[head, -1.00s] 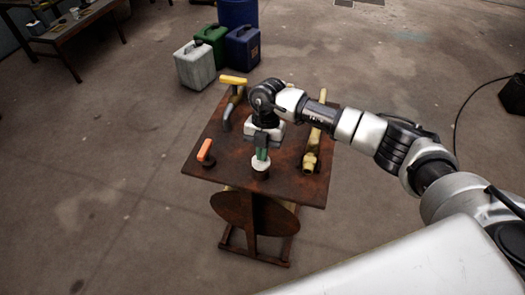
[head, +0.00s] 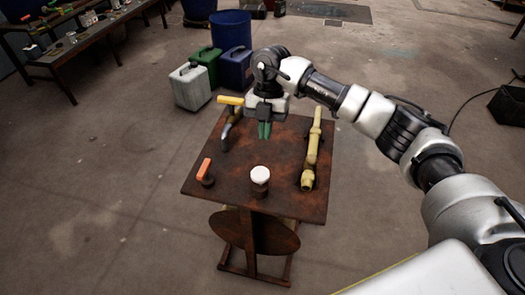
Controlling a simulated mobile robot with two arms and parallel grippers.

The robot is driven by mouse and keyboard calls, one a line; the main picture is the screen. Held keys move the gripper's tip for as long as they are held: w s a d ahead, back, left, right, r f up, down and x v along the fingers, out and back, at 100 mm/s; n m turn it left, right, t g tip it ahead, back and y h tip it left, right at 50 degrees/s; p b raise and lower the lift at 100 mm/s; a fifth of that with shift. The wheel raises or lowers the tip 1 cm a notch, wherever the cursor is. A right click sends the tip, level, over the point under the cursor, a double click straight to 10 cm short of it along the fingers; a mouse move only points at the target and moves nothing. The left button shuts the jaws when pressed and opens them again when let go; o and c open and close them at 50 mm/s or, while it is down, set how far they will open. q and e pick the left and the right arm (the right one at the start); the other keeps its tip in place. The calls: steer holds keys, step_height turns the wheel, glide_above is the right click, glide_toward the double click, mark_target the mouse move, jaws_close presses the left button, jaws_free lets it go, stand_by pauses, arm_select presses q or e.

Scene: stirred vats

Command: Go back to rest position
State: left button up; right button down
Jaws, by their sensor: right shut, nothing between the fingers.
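My right gripper (head: 264,130) shows in the head view above the back half of a rusty brown stand (head: 235,178). Its green fingertips are shut with nothing between them. It is apart from the white-capped knob (head: 260,177), which stands upright near the stand's front edge. An orange-handled lever (head: 204,171) is at the stand's left edge. A yellow-handled valve (head: 230,101) is at the back left. A yellow pipe fitting (head: 308,178) runs along the right side. My left gripper is not in view.
White (head: 190,87), green (head: 206,62) and blue (head: 236,70) canisters stand behind the stand by a blue barrel (head: 231,30). A workbench (head: 66,52) with small items is at the back left. A black box with a cable is at the right. The floor between is clear.

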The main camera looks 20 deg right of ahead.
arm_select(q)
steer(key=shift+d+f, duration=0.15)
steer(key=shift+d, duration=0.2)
arm_select(e)
steer(key=shift+a+r, duration=0.15)
steer(key=shift+r, duration=0.6)
